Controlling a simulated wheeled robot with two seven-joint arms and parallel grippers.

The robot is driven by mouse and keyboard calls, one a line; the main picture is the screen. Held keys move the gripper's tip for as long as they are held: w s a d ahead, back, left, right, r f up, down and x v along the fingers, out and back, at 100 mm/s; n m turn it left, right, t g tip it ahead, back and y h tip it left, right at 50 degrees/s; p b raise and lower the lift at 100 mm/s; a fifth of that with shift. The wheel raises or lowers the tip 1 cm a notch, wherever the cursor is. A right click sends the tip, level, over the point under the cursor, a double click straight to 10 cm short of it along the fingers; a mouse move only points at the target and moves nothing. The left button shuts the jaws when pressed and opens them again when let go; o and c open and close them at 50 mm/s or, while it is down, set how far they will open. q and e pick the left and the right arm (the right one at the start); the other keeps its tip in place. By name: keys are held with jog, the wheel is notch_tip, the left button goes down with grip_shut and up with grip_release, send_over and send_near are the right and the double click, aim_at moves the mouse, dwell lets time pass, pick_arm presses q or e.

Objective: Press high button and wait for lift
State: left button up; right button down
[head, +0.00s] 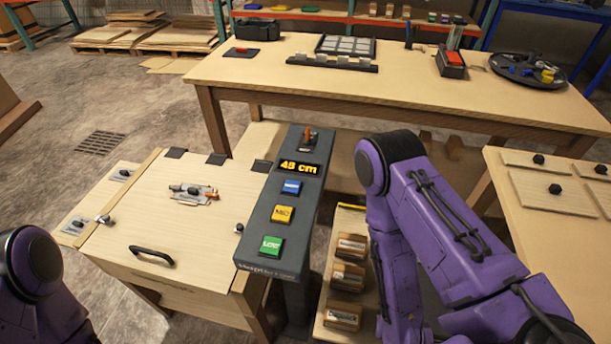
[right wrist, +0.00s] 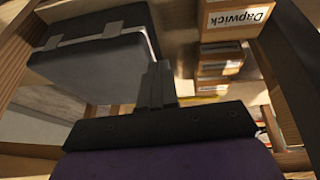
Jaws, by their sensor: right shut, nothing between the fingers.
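A dark grey console (head: 283,200) stands upright in the middle of the head view. Its display (head: 299,169) reads "45 cm" in yellow. Below it run a blue button (head: 291,187), a yellow button (head: 283,214) and a green button (head: 271,246); their labels are too small to read surely. An orange-topped switch (head: 308,135) sits above the display. My right gripper (right wrist: 157,85) is shut and empty in the right wrist view, beside stacked labelled boxes. In the head view my right arm hides it, right of the console. My left gripper is out of view.
A wooden cabinet (head: 150,235) with a black handle stands left of the console. Labelled boxes (head: 348,277) sit on a low shelf close to my right arm. A long table (head: 270,75) with trays spans the back. A panelled board (head: 540,215) is at the right.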

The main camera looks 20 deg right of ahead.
jog(key=w+a+r+m+t+y+p, duration=0.1)
jog(key=w+a+r+m+t+p, duration=0.15)
jog(key=w+r+p, duration=0.7)
jog(key=w+a+r+m+t+y+p, duration=0.1)
jog(key=w+a+r+m+p, duration=0.25)
jog(key=w+r, duration=1.05)
jog(key=w+a+r+m+y+p, duration=0.2)
jog(key=a+r+m+y, duration=0.1)
jog(key=r, duration=0.6)
jog(key=w+a+r+m+y+p, duration=0.2)
jog(key=a+r, duration=0.4)
jog(key=r, duration=0.3)
jog(key=shift+w+m+y, duration=0.5)
jog(key=shift+m+y, duration=0.3)
jog(key=shift+y, duration=0.2)
jog(key=shift+s+t, duration=0.1)
jog(key=shift+t, duration=0.15)
